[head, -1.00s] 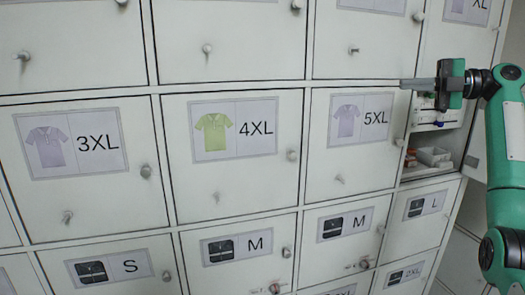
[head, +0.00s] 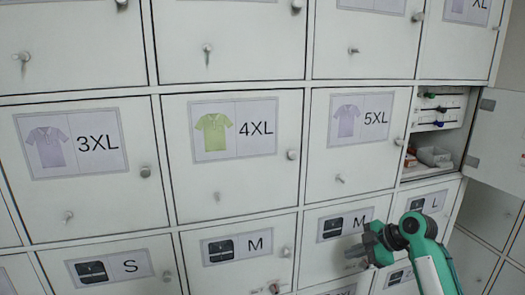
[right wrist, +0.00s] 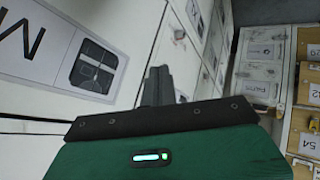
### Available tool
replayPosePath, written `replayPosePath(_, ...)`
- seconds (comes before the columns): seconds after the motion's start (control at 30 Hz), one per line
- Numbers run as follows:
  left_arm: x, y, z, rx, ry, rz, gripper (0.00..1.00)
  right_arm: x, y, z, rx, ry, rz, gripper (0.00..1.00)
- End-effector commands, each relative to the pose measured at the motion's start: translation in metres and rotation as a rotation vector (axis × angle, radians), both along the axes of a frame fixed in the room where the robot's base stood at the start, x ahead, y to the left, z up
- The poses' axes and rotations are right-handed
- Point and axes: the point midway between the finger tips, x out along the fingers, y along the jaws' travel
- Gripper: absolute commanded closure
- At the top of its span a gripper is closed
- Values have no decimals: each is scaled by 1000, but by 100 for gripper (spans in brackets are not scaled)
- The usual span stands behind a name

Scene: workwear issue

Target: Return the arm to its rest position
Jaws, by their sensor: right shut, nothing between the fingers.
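My right arm shows at the lower right of the head view. Its gripper (head: 354,253) is shut and empty, in front of the lower row of lockers near the M locker door (head: 345,226). In the right wrist view the shut fingers (right wrist: 159,85) show above the green gripper body, apart from the locker fronts. An open locker (head: 436,130) at the right has its door (head: 500,135) swung out to the right. My left gripper is not in view.
White locker doors with knobs and keys fill the head view, labelled 3XL (head: 72,138), 4XL (head: 233,128) and 5XL (head: 360,116). The open locker holds small items on shelves. In the right wrist view, wooden-framed cabinets (right wrist: 262,60) stand at the right.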

Motion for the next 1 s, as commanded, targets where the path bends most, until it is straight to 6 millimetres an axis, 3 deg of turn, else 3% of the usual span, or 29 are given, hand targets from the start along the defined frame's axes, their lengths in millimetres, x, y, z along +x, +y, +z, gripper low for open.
replayPosePath(0.03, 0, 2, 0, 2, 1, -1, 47, -16, 5, -25, -13, 47, -39, 100)
replayPosePath(0.2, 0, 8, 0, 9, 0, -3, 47, -67, 18, -92, -49, 183, -204, 100)
replayPosePath(0.5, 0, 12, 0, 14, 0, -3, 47, -175, 33, -172, -87, 369, -523, 100)
replayPosePath(0.73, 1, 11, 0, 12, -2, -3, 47, -265, 36, -203, -91, 470, -788, 100)
replayPosePath(0.9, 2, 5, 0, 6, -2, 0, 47, -323, 34, -207, -78, 520, -981, 100)
replayPosePath(1.0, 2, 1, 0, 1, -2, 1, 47, -348, 33, -205, -69, 536, -1067, 100)
